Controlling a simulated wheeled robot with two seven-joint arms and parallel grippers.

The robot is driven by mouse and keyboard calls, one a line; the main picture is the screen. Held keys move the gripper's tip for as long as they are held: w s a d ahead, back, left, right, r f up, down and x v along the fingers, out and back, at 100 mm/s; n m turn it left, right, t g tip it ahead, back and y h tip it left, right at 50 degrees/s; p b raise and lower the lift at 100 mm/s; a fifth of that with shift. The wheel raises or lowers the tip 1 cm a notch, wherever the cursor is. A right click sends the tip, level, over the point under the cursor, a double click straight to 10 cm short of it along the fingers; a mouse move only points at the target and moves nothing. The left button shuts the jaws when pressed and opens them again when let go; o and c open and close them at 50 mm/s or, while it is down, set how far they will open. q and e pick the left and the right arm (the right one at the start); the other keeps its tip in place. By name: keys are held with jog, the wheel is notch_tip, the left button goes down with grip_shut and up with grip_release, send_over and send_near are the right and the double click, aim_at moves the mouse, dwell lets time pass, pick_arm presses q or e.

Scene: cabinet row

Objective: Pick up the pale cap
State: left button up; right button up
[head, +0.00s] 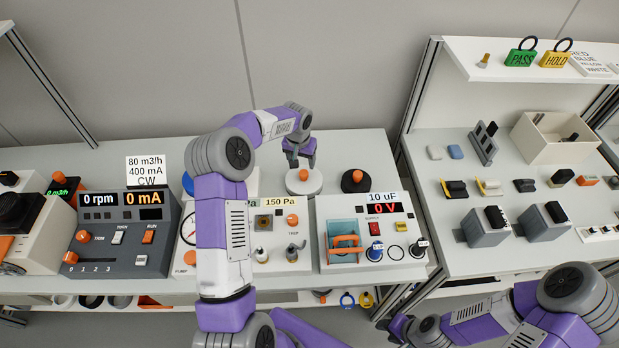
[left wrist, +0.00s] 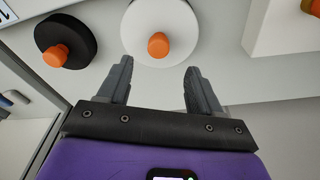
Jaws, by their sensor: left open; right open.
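The pale cap (head: 304,184) is a round white disc with an orange knob on top, lying on the back of the grey bench top. It also shows at the top of the left wrist view (left wrist: 172,22), with its orange knob pointing up at the camera. My left gripper (head: 300,161) is open and empty above the cap, fingers pointing down. In the left wrist view its fingertips (left wrist: 158,65) are spread to either side of the knob, slightly short of it in the picture. My right gripper (head: 390,326) is low at the bottom edge, away from the cap, and looks empty.
A dark cap (head: 355,182) with an orange knob lies right of the pale one. Instrument boxes stand close in front: the 150 Pa panel (head: 275,228) and the 10 uF panel (head: 372,230). A shelf unit with a cream bin (head: 545,147) stands at the right.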

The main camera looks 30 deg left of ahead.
aim_at(304, 172)
pick_arm(q)
jog(key=f, duration=0.1)
jog(key=w+f, duration=0.1)
jog(key=shift+f, duration=0.4)
jog(key=shift+s+f+b, duration=0.1)
jog(key=shift+f+b, duration=0.25)
jog(key=shift+f, duration=0.25)
jog(key=f, duration=0.4)
jog(key=shift+w+f+b, duration=0.25)
jog(key=shift+w+b, duration=0.05)
jog(key=shift+b, duration=0.05)
jog(key=shift+r, duration=0.1)
jog(key=c, duration=1.2)
